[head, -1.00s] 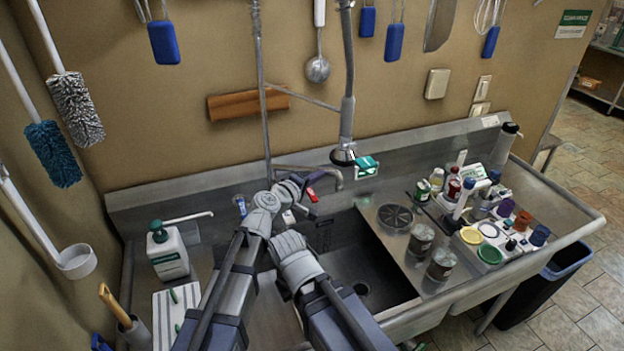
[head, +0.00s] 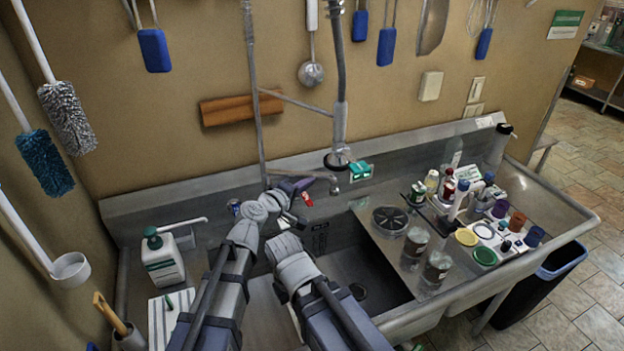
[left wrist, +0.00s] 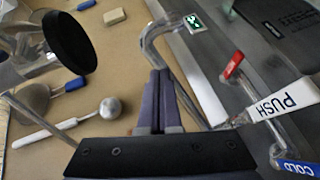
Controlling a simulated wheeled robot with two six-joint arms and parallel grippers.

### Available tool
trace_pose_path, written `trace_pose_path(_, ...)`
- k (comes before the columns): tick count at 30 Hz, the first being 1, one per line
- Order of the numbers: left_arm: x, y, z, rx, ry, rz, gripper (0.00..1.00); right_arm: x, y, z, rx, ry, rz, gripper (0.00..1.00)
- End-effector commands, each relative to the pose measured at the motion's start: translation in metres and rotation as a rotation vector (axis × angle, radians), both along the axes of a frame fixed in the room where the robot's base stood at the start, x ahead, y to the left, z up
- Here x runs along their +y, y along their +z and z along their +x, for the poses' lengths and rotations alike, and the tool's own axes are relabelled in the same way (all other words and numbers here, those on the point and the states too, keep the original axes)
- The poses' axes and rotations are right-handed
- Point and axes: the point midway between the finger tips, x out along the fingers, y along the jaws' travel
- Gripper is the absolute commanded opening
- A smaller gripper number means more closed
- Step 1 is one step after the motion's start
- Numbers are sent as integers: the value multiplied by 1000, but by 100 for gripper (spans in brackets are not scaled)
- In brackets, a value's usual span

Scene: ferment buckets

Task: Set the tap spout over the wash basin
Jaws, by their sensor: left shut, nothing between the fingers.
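My left gripper (head: 308,182) is shut and empty close beside the spout. In the left wrist view the shut fingers (left wrist: 159,72) point at the curved spout (left wrist: 152,42), which passes just beyond their tips. I cannot tell whether they touch it. Part of the spout is hidden behind the gripper in the head view. My right gripper is not in view.
A hanging sprayer (head: 339,158) is just above the spout. Jars and bottles crowd the right drainboard; a soap bottle (head: 163,262) stands left.

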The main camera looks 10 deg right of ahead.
Motion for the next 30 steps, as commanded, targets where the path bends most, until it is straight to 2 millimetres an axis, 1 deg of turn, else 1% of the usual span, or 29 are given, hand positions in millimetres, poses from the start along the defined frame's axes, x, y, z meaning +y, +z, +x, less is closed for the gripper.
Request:
trace_pose_path(1,9,4,-11,0,1,0,0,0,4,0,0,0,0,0)
trace_pose_path(3,18,7,-21,-1,2,0,0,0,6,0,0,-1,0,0)
trace_pose_path(7,31,10,-33,-1,2,1,0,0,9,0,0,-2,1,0)
trace_pose_path(10,35,10,-36,-2,1,1,0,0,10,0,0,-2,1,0)
trace_pose_path(23,35,9,-36,-2,-2,6,0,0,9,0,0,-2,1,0)
trace_pose_path(26,41,0,-41,-1,-29,65,0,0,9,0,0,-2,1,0)
trace_pose_path(29,57,-27,-56,15,-100,226,0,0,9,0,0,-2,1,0)
trace_pose_path(30,69,-43,-65,32,-139,317,0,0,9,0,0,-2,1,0)
